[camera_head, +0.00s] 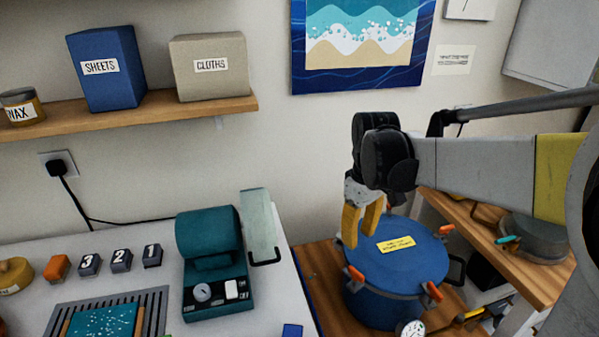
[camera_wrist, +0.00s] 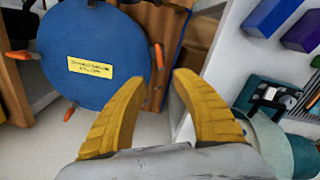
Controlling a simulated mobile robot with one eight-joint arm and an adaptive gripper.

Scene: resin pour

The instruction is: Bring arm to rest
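My gripper (camera_head: 361,226) has yellow fingers that hang downward beside the blue pot lid in the head view. In the wrist view my gripper (camera_wrist: 160,108) has its two fingers spread apart with nothing between them. My arm reaches in from the right of the head view. The blue pressure pot (camera_head: 385,290) stands on a wooden surface below and right of the fingers. Its lid, with a yellow label and orange clamps, also shows at the upper left of the wrist view (camera_wrist: 85,50). I cannot tell the exact gap between fingers and lid.
A teal machine (camera_head: 215,262) stands on the white worktop at left, near numbered blocks (camera_head: 121,260) and a grey rack (camera_head: 157,296). A shelf (camera_head: 165,108) holds labelled boxes. A wooden bench (camera_head: 500,255) with a grey pan (camera_head: 535,237) lies right of the pot.

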